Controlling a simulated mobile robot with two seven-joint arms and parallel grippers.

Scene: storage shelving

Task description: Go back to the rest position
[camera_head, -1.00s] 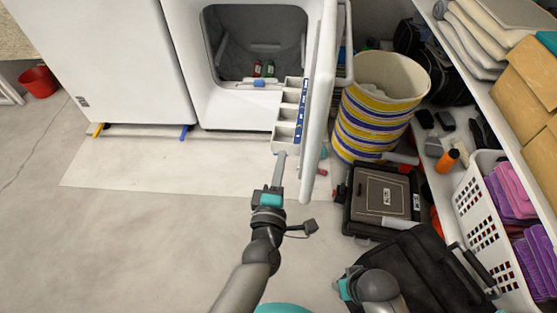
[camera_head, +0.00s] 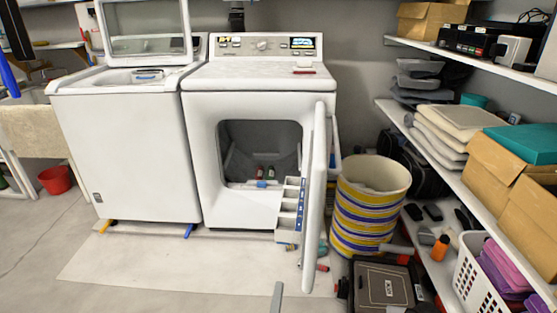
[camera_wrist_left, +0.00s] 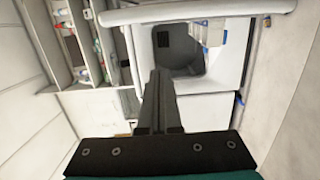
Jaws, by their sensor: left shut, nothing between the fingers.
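My left gripper shows in the head view only as a grey fingertip (camera_head: 277,298) at the bottom edge, over the floor in front of the open white machine. In the left wrist view the two dark fingers of my left gripper (camera_wrist_left: 160,78) lie together, shut and empty. They point toward a white appliance with a grey opening (camera_wrist_left: 180,50). The rest of my left arm is out of the head view. My right gripper does not show.
The front-loading machine (camera_head: 206,100) has its door (camera_head: 315,190) swung out toward me. A striped bin (camera_head: 368,215) and a black case (camera_head: 385,285) stand right of it. Shelving with a white basket (camera_head: 480,275) lines the right. The floor (camera_head: 150,265) at front left is clear.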

